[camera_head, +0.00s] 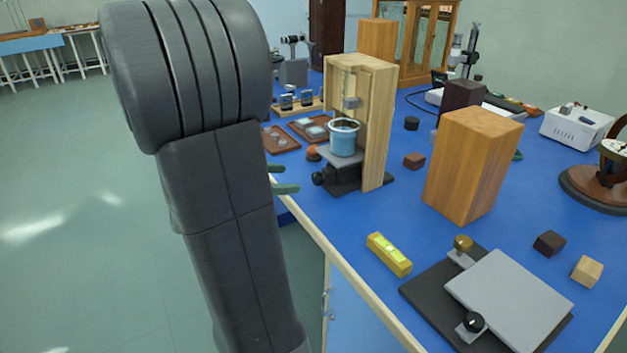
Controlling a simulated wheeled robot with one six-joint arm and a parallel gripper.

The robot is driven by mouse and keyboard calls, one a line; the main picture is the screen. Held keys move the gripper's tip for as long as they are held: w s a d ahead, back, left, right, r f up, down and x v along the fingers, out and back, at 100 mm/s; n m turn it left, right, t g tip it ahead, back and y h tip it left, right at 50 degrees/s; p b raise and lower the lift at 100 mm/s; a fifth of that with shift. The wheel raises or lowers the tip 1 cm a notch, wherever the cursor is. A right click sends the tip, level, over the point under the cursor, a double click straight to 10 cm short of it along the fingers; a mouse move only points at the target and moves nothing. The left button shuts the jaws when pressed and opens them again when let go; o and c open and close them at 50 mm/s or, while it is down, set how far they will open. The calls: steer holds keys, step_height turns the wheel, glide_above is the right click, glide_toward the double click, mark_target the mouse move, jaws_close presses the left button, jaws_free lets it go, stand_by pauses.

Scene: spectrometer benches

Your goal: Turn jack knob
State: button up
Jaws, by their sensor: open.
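A small lab jack (345,182) with a dark base stands inside an open wooden frame (376,125), and a blue-rimmed beaker (344,143) rests on its plate. The jack's black knob (318,178) sticks out at its left side. My gripper (283,178) shows only as two green fingertips at the right edge of my arm, which hides the rest. The fingertips are apart, one above the other, left of the knob with a gap in the picture; nothing shows between them. A second, larger flat jack (510,300) lies at the front right, with a black knob (473,322) and a brass one (463,243).
A yellow level (389,254) lies near the blue bench's front edge. A tall wooden block (472,165) stands right of the frame. An orange-red object (313,152) and brown trays (280,140) are close behind the knob. Open floor (80,210) lies left.

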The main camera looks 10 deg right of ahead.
mark_target(315, 179)
steer(key=x, duration=0.9)
steer(key=shift+f, duration=0.1)
steer(key=c, duration=1)
